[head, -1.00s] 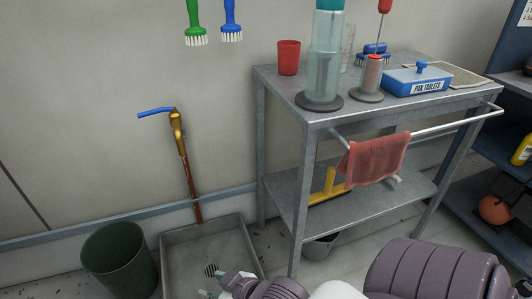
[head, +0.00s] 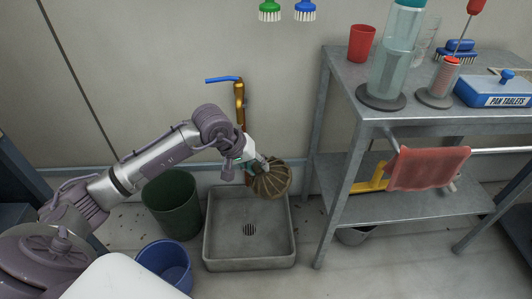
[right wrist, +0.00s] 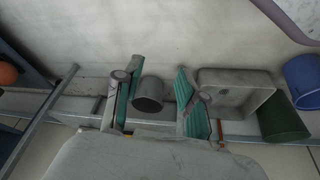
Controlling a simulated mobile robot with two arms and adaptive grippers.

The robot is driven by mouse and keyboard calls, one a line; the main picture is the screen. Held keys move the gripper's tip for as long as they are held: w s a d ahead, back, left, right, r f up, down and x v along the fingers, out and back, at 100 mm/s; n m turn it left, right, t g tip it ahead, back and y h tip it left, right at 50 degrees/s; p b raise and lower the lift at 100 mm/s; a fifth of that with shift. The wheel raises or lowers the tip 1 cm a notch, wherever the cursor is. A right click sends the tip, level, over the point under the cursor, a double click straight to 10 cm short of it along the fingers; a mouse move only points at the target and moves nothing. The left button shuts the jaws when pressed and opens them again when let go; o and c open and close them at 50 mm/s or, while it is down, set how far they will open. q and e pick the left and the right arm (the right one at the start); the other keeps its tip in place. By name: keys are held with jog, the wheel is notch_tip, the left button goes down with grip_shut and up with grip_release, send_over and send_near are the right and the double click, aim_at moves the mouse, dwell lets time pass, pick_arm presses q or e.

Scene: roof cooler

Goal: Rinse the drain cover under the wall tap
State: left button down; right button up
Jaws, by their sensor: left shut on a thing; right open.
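The drain cover (head: 271,181) is a round, ribbed, brownish disc in the head view. My left gripper (head: 258,167) is shut on its upper left edge and holds it tilted above the basin. The wall tap (head: 240,98) is brass with a blue lever (head: 222,80), on the wall behind and above. The gripper and cover hide the tap's lower part. No water stream can be made out. The square grey floor basin (head: 214,247) has a dark drain (head: 249,229). My right gripper (right wrist: 155,98) shows open and empty in the right wrist view.
A green bin (head: 172,205) and a blue bucket (head: 164,266) stand left of the basin. A metal trolley (head: 345,190) stands to the right, with a red cloth (head: 428,172) on its rail. A grey bucket (right wrist: 148,95) is beyond my right gripper.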

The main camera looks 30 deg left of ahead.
pick_arm(q)
jog(key=shift+w+a+f+n, duration=0.1)
jog(key=shift+w+a+n, duration=0.2)
jog(key=shift+w+a, duration=0.1)
jog(key=shift+w+a+f, duration=0.1)
jog(key=shift+w+f, duration=0.05)
jog(key=shift+w, duration=0.1)
jog(key=shift+w+a+f, duration=0.2)
jog(key=shift+w+a, duration=0.15)
jog(key=shift+a, duration=0.1)
jog(key=shift+w+a+f+b, duration=0.25)
jog(key=shift+w+a+b, duration=0.3)
jog(key=shift+w+a, duration=0.35)
pick_arm(e)
jog(key=s+d+b+v, duration=0.1)
jog(key=v, duration=0.6)
pick_arm(q)
jog(key=w+a+f+b, duration=0.2)
jog(key=w+a+b, duration=0.2)
jog(key=w+a, duration=0.3)
pick_arm(e)
jog(key=w+a+t, duration=0.1)
jog(key=w+t, duration=0.1)
jog(key=w, duration=0.2)
jog(key=w+a+r+t+y, duration=0.1)
jog(key=w+t, duration=0.1)
jog(key=w, duration=0.2)
jog(key=shift+a+r, duration=0.25)
